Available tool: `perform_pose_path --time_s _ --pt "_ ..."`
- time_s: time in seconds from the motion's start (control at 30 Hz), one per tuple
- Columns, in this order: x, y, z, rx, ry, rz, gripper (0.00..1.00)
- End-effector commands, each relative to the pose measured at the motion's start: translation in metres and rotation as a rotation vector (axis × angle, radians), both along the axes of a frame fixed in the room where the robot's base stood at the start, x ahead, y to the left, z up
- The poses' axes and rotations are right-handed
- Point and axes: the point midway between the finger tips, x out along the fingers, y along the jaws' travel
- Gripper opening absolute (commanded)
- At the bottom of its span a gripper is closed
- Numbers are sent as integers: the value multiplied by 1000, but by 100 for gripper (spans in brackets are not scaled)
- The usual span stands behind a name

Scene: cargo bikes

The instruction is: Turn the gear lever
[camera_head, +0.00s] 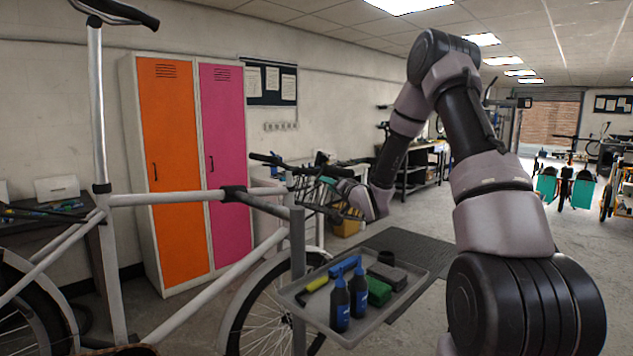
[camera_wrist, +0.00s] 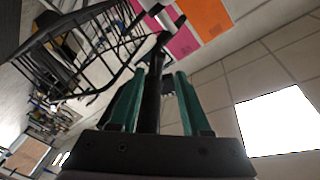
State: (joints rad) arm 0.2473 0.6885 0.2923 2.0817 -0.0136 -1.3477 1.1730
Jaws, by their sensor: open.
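The bike's dark handlebar (camera_head: 268,160) shows left of my arm's end in the head view. I cannot pick out the gear lever on it for certain. My gripper (camera_wrist: 160,75) is open, with its teal fingers apart in the wrist view. A dark bar (camera_wrist: 151,95) shows between the fingers, running away from the camera. I cannot tell whether it is part of the handlebar or touches a finger. In the head view my gripper is at the handlebar, small and partly hidden by my wrist.
The bike's pale frame (camera_head: 165,199) stands at the left. A grey tray (camera_head: 345,337) with bottles and small items is below my arm. Orange (camera_head: 175,190) and pink (camera_head: 225,160) lockers stand behind. A black cargo rack (camera_wrist: 65,50) shows in the wrist view.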

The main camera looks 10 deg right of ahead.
Motion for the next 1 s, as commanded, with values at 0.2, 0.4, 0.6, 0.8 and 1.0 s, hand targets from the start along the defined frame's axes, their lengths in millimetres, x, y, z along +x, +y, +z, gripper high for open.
perform_pose_path --time_s 0.2,0.4,0.6,0.8,1.0 --pt "41 16 -1 -1 0 2 47" --pt "67 25 0 -2 1 1 47" --pt "76 28 0 -3 1 1 47" --pt "77 28 0 -1 1 0 47" --pt "76 28 0 -1 1 0 0"
